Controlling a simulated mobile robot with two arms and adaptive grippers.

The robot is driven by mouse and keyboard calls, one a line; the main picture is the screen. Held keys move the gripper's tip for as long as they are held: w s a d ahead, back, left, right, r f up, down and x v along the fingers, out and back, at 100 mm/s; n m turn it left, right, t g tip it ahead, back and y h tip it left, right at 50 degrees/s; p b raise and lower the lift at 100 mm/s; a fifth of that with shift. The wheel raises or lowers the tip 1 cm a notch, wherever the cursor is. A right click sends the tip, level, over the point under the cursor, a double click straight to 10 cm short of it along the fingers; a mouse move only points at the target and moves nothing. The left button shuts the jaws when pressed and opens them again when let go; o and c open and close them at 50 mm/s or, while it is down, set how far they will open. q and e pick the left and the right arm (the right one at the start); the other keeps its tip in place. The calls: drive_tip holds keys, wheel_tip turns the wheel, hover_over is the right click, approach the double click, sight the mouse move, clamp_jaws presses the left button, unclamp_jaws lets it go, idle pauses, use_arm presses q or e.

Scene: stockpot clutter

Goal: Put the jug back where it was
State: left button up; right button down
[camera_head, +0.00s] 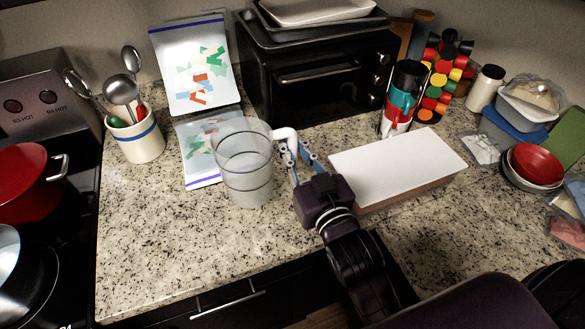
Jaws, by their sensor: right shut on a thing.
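The jug (244,171) is a clear, upright, cylindrical vessel with dark ring lines and a white handle on its right side. It is on or just above the granite counter, left of centre; I cannot tell whether its base touches. My right gripper (294,150) comes in from the lower right and is shut on the jug's handle (288,137). The fingers hide part of the handle. My left gripper is not in view.
A white-topped box (395,162) lies right of my gripper. A utensil crock (137,136), flat bags (199,150) and a black toaster oven (315,75) stand behind and left. A red pot (28,180) is on the stove. Counter in front of the jug (165,245) is clear.

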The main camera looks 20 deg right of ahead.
drive_tip(key=shift+f, duration=0.8)
wheel_tip(320, 180, down, 4)
drive_tip(key=shift+r, duration=0.2)
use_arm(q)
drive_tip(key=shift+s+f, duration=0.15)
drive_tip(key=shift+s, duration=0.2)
use_arm(e)
drive_tip(key=shift+f, duration=0.4)
drive_tip(key=c, duration=1.9)
unclamp_jaws()
drive_tip(key=shift+s, duration=0.1)
